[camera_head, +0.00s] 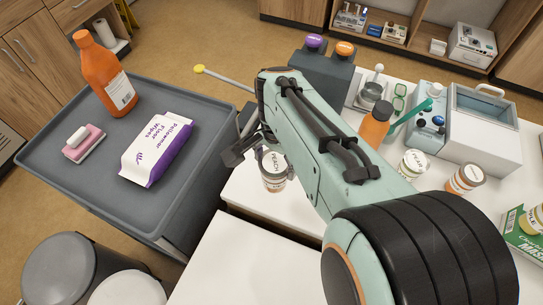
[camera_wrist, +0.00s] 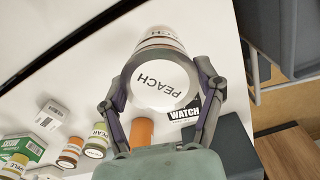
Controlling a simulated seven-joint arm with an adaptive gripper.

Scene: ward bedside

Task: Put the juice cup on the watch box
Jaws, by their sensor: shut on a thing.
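A cup with a white lid marked PEACH (camera_head: 273,170) is beside the end of my arm in the head view; the lid faces the camera in the wrist view (camera_wrist: 163,84). My gripper (camera_wrist: 160,70) is shut on this cup, with one finger on each side. In the head view my gripper (camera_head: 252,145) is partly hidden by my arm. The black watch box (camera_wrist: 186,112), with white WATCH lettering, shows just past the lid and is partly covered by the cup and a finger. I cannot tell whether they touch. The watch box is hidden in the head view.
Other cups (camera_head: 413,163) (camera_head: 465,178), an orange bottle (camera_head: 375,126) and a green box (camera_head: 525,235) stand on the white table (camera_head: 225,262). A dark holder (camera_head: 322,75) stands behind. The grey cart (camera_head: 60,195) at left carries wipes (camera_head: 157,150) and a large orange bottle (camera_head: 104,75).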

